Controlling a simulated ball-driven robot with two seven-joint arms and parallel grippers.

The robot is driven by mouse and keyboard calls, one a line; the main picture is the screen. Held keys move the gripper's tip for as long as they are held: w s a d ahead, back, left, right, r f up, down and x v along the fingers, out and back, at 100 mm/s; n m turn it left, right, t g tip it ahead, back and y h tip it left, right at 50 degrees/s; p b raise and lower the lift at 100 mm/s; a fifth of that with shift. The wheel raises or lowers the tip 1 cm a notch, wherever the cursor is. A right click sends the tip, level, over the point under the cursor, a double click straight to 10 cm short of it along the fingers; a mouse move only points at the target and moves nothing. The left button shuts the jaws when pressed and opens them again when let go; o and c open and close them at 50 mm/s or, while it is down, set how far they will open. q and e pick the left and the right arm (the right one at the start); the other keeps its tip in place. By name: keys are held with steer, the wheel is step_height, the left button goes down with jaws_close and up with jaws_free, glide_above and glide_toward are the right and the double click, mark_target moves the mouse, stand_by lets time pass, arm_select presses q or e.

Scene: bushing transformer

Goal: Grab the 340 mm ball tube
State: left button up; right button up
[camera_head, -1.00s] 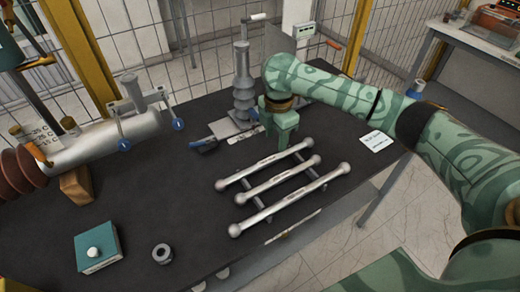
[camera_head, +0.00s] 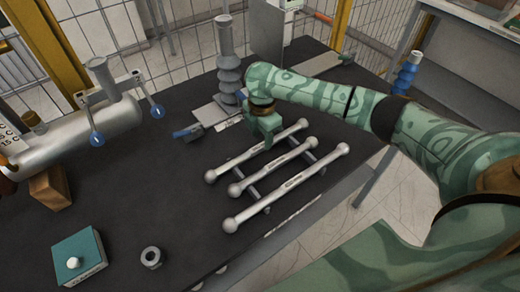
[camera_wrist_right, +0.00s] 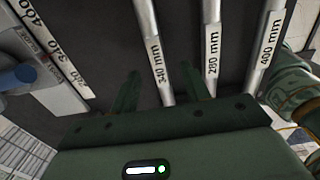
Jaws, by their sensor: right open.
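Three silver ball-ended tubes lie side by side on the dark table. The right wrist view labels them: the 340 mm ball tube (camera_wrist_right: 154,58), the 280 mm tube (camera_wrist_right: 211,48) and the 400 mm tube (camera_wrist_right: 267,48). In the head view the 340 mm tube (camera_head: 235,163) is farthest, the 280 mm tube (camera_head: 273,166) is the short middle one, and the 400 mm tube (camera_head: 285,189) is nearest. My right gripper (camera_head: 267,146) is open over the 340 mm tube; in the wrist view this tube runs between its fingers (camera_wrist_right: 160,85). Contact cannot be told. My left gripper is out of view.
A grey ribbed post (camera_head: 229,75) stands behind my right gripper, with a blue-handled tool (camera_head: 187,131) nearby. A teal box (camera_head: 79,258) and a metal ring (camera_head: 151,257) sit front left. A silver cylinder (camera_head: 75,137) with a wooden block (camera_head: 50,187) is at left.

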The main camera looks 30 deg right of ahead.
mark_target(260, 146)
steer(key=f+b, duration=0.1)
steer(key=f, duration=0.1)
steer(key=f+b, duration=0.1)
steer(key=f, duration=0.2)
steer(key=shift+w+a, duration=0.1)
steer(key=shift+w, duration=0.1)
steer(key=shift+r, duration=0.15)
steer(key=shift+c, duration=0.3)
steer(key=shift+s, duration=0.1)
jaws_close()
steer(key=shift+r, duration=0.15)
